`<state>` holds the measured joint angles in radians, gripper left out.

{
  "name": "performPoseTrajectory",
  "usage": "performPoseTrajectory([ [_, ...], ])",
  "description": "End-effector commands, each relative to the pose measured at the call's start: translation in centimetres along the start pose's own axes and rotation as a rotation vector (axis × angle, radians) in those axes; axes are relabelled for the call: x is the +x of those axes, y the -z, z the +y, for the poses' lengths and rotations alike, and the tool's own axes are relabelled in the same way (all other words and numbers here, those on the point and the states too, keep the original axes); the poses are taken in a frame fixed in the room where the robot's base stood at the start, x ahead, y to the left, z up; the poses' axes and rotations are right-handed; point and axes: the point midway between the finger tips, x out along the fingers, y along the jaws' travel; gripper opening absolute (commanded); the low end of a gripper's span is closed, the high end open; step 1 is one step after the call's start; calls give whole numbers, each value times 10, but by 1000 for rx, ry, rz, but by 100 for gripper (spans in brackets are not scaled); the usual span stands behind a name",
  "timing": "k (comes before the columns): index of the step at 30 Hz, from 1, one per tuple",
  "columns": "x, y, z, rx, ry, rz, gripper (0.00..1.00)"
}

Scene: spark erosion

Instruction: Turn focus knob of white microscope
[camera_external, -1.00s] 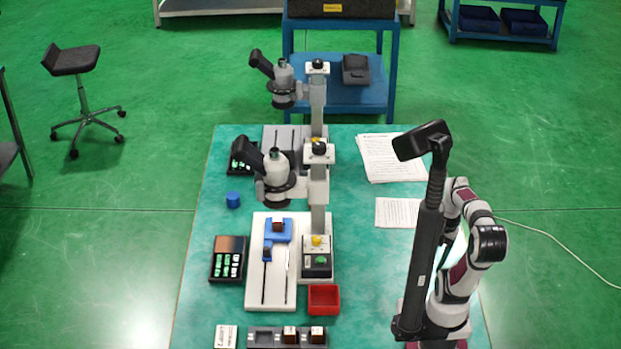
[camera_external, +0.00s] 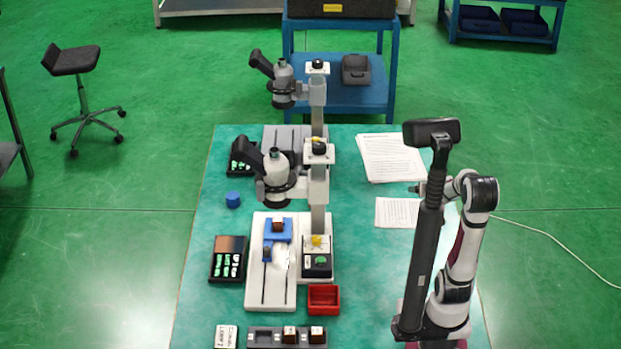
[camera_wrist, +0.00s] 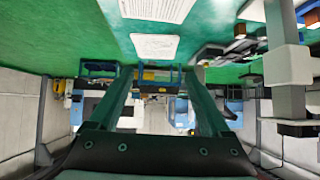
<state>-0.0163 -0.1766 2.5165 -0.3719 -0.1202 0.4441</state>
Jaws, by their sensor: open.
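The white microscope (camera_external: 276,263) stands on the green table, with a white base plate, an upright post and a tilted black eyepiece. A black knob (camera_external: 319,147) tops its post, and a yellow knob (camera_external: 316,240) sits low by the post's foot. I cannot tell which is the focus knob. A pale block and post (camera_wrist: 288,65) show at the right of the wrist view; which microscope they belong to is unclear. My gripper (camera_external: 415,188) is right of the microscope, above the papers and apart from it. Its two fingers (camera_wrist: 160,75) are spread and empty in the wrist view.
A second, greyer microscope (camera_external: 283,85) stands behind the first. Papers (camera_external: 391,157) lie at the back right. A red bin (camera_external: 324,306), a black tray of small parts (camera_external: 228,268) and a blue cylinder (camera_external: 233,199) are around the base.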

Motion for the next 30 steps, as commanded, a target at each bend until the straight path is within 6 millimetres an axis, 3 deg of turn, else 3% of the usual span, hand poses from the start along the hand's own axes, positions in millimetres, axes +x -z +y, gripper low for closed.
performPoseTrajectory([
  [2, 16, 32, -40, -110, 166, 181, 82],
  [4, 14, 52, -82, -191, 348, 333, 82],
  [6, 3, 60, -121, -249, 524, 448, 82],
  [9, -18, 59, -157, -299, 717, 550, 82],
  [12, -31, 56, -173, -321, 818, 597, 82],
  [15, -31, 58, -184, -329, 844, 611, 82],
  [30, 31, 104, -278, -329, 839, 612, 82],
])
